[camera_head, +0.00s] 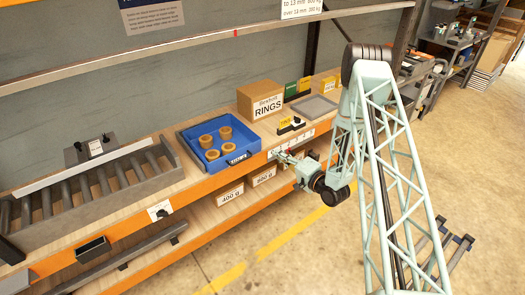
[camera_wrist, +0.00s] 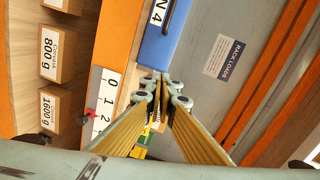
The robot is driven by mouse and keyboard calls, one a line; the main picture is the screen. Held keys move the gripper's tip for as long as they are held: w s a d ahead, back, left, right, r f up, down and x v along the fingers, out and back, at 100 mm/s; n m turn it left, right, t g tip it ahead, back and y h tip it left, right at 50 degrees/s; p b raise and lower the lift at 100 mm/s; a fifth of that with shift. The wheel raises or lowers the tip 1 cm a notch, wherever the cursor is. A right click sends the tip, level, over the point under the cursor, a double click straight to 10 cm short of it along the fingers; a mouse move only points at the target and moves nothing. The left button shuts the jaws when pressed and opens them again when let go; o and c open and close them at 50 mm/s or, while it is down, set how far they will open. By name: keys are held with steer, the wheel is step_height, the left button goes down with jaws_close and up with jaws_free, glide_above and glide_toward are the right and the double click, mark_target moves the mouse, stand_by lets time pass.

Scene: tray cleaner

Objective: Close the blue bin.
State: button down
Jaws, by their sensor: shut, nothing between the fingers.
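The blue bin (camera_head: 256,147) stands on the upper shelf, open at the top, with several round tan pieces (camera_head: 214,154) inside. No lid can be made out. Its labelled blue front wall also shows in the wrist view (camera_wrist: 159,48), at the top middle. My gripper (camera_head: 273,154) is just to the right of the bin's front corner, at the shelf's front edge. In the wrist view my gripper (camera_wrist: 163,78) has its fingertips together and empty, close to the end of the blue wall. I cannot tell whether they touch it.
A cardboard box marked RINGS (camera_head: 261,101) stands behind the bin on the right. A roller conveyor (camera_head: 90,188) lies to its left. Labelled boxes (camera_head: 230,193) sit on the shelf below. The floor in front (camera_head: 270,265) is clear.

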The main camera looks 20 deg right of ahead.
mark_target(259, 146)
steer(key=shift+s+f+m+t, duration=0.7)
steer(key=shift+s+f+m, duration=0.4)
steer(key=shift+s+f, duration=0.8)
steer(key=shift+w, duration=0.2)
steer(key=shift+p+x, duration=0.7)
steer(key=shift+x, duration=6.1)
steer(key=shift+a, duration=0.2)
steer(key=shift+b+x, duration=1.75)
steer(key=shift+x, duration=0.6)
steer(key=shift+r, duration=0.1)
steer(key=shift+w+r, duration=0.1)
